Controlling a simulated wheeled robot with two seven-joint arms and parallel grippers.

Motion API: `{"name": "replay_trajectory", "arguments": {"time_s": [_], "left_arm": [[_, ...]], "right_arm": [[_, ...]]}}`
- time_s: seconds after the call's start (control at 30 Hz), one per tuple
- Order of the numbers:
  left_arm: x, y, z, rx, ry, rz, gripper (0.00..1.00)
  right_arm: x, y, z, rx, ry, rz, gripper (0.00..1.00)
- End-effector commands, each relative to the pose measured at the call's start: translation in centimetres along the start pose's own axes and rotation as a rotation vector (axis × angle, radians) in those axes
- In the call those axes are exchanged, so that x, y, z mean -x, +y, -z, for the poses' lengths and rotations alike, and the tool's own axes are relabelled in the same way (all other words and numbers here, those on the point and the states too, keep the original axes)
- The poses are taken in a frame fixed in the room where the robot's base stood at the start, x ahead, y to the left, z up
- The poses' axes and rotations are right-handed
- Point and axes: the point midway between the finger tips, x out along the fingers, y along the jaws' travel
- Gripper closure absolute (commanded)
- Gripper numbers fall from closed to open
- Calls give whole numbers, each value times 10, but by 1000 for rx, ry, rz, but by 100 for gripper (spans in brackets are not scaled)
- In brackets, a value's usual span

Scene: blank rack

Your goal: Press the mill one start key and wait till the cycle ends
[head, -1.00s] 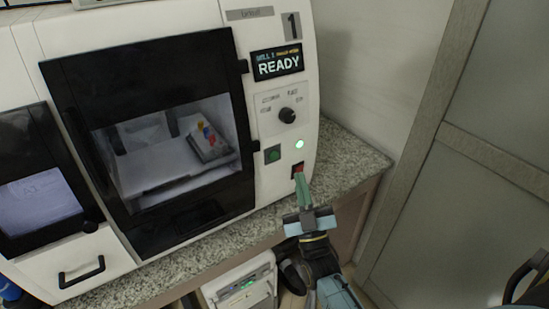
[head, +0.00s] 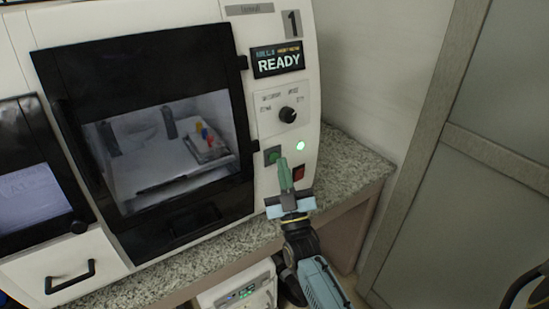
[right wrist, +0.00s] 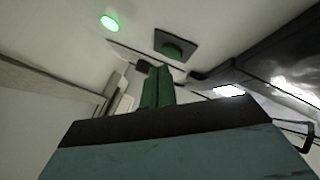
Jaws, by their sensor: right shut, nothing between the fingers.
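Mill one (head: 262,193) is a white machine marked 1, and its display (head: 278,60) reads READY. Its green start key (head: 272,154) sits on a dark square plate under the knob. My right gripper (head: 284,165) is shut and empty, its green fingertips just in front of the key in the head view. In the right wrist view the shut green fingers (right wrist: 157,85) are below the green key (right wrist: 173,48), with what looks like a small gap; contact cannot be told. My left gripper is not in view.
A green lamp (head: 300,146) glows right of the key, above a red switch (head: 298,173). The mill's dark-framed door (head: 240,110) is closed, with a block holding coloured pieces visible inside. The granite counter (head: 345,170) has free room at right. A grey cabinet door (head: 480,120) stands further right.

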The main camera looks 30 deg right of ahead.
Motion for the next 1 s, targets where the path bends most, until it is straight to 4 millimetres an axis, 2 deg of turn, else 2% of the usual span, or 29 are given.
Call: {"name": "replay_trajectory", "arguments": {"time_s": [0.33, 1.0], "left_arm": [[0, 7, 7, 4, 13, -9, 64], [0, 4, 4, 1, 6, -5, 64]], "right_arm": [[0, 0, 0, 0, 0, 0, 100], [0, 0, 0, 0, 0, 0, 100]]}}
